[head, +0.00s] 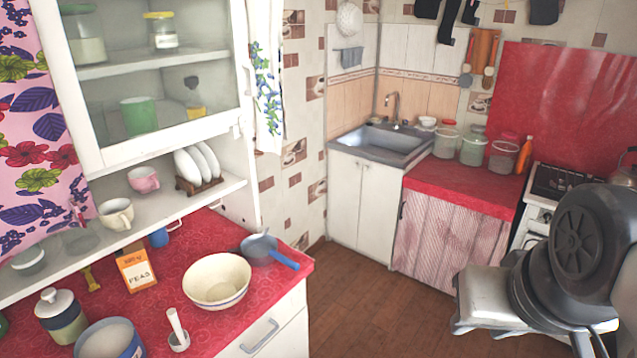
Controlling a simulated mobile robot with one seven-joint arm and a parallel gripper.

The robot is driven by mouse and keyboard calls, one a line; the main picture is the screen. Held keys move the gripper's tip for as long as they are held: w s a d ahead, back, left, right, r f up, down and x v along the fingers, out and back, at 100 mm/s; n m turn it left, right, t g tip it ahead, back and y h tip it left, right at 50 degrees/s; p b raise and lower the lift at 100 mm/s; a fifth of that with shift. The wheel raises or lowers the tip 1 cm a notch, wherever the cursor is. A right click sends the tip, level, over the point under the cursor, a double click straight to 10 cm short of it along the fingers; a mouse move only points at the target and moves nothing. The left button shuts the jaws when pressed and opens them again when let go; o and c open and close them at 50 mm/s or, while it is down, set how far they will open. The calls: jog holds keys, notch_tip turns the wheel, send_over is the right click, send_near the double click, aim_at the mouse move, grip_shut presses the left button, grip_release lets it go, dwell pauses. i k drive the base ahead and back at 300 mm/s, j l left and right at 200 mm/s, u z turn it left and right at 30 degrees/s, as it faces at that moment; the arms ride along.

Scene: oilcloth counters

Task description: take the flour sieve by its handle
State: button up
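The flour sieve appears to be the grey-blue round bowl with a straight blue handle (262,248) on the red counter, near its right end, in the head view. Its handle points right and toward the viewer, close to the counter's edge. A cream bowl (217,283) stands just in front and to the left of it. The sieve's inside is too small to make out mesh. Dark links of my arm show at the lower right, well apart from the sieve. My gripper is not visible.
The red oilcloth counter (207,231) also holds an orange box (134,269), a mortar with pestle (178,333), a jar (61,316) and a round tin (108,340). A shelf with cups and plates overhangs its back. Open wooden floor (345,305) lies to the right.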

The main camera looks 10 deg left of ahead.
aim_at(257, 249)
jog(key=i+j+u, duration=0.1)
jog(key=u, duration=1.8)
jog(key=i+l+u, duration=0.2)
jog(key=l, duration=0.15)
jog(key=l+u, duration=0.25)
jog(key=l, duration=0.15)
jog(key=l+u, duration=0.2)
jog(key=l, duration=0.2)
jog(key=l+u, duration=0.3)
jog(key=l, duration=0.8)
jog(key=i+l+z, duration=0.15)
jog(key=l, duration=0.25)
